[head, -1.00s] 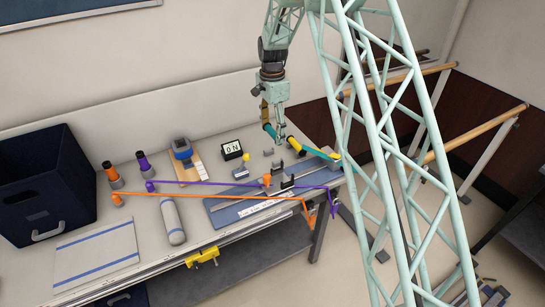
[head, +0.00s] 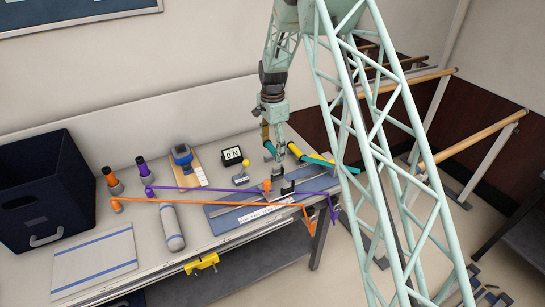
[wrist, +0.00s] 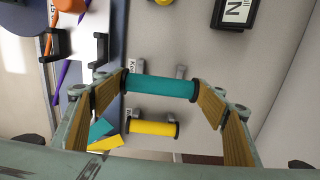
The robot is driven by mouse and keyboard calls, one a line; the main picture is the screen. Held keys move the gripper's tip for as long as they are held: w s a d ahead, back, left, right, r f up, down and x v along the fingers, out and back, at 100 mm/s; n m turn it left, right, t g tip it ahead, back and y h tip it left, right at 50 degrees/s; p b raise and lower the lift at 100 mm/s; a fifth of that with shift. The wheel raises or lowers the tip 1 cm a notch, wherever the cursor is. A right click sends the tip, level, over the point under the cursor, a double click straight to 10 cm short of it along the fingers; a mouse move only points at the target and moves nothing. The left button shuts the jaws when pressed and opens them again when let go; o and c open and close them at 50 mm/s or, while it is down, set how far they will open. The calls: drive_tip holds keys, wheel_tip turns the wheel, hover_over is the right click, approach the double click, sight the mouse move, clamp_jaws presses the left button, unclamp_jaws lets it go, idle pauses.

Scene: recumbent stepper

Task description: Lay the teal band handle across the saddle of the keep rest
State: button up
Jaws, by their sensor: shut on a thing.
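My gripper (head: 273,141) is over the right part of the table. In the wrist view my gripper (wrist: 161,91) is shut on the teal band handle (wrist: 162,88), with one finger at each black end cap. The teal handle also shows small in the head view (head: 270,149). Two grey posts (wrist: 181,72) of a rest stand close by the handle's upper edge in the wrist view. Whether the handle touches the saddle cannot be told. A yellow handle (wrist: 151,128) lies parallel below it by another grey post pair. Labels beside the posts are partly hidden.
Teal and yellow bands (wrist: 103,133) lie near the yellow handle. Orange and purple bands stretch across the table. A black-and-white sign (head: 231,156) and a blue device (head: 182,156) stand behind.

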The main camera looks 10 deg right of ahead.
sight(273, 148)
drive_tip(key=shift+f, duration=0.2)
drive_tip(key=shift+f, duration=1.85)
drive_tip(key=shift+f+b, duration=0.4)
drive_tip(key=shift+f, duration=0.1)
drive_tip(key=o, duration=0.8)
drive_tip(key=shift+o, duration=0.2)
drive_tip(key=shift+r, duration=0.15)
wheel_tip(273, 148, up, 11)
drive_tip(key=shift+r+p, duration=0.15)
drive_tip(key=shift+p, duration=0.55)
drive_tip(key=shift+r, duration=0.7)
